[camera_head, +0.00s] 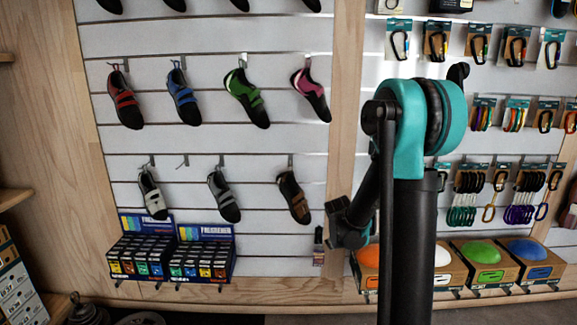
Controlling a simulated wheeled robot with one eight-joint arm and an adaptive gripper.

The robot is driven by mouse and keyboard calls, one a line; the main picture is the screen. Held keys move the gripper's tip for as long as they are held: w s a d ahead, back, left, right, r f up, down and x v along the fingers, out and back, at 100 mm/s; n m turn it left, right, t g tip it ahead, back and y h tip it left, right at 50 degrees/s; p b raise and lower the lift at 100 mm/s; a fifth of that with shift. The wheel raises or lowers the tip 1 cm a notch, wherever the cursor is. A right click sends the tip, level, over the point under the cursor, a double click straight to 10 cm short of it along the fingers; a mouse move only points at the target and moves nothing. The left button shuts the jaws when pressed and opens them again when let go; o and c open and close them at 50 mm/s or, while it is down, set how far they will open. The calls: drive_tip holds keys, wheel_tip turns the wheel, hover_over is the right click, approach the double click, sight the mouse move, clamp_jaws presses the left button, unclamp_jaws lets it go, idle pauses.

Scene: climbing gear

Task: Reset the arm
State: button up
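My arm rises in the middle right of the head view, with a black upright link and a teal elbow joint at its top. A dark, angular part that looks like my gripper (346,224) shows just left of the upright link, in front of the wall. The arm partly hides it. Its fingers cannot be made out clearly, and no held object can be seen.
A slatted wall (250,145) carries several hanging climbing shoes (246,98) at left and carabiners (470,207) at right. Small boxed goods (143,259) and colored domes in cartons (482,262) sit on low shelves. Shoe boxes (18,285) stand at lower left.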

drive_tip(key=s+a+m+g+y, duration=0.1)
drive_tip(key=s+m, duration=0.1)
drive_tip(key=s, duration=1.3)
drive_tip(key=s+a+f+m+g+y, duration=0.1)
drive_tip(key=s+m+y, duration=0.1)
drive_tip(key=s, duration=1.2)
drive_tip(key=shift+s+a+m, duration=0.2)
drive_tip(key=shift+s+m, duration=0.2)
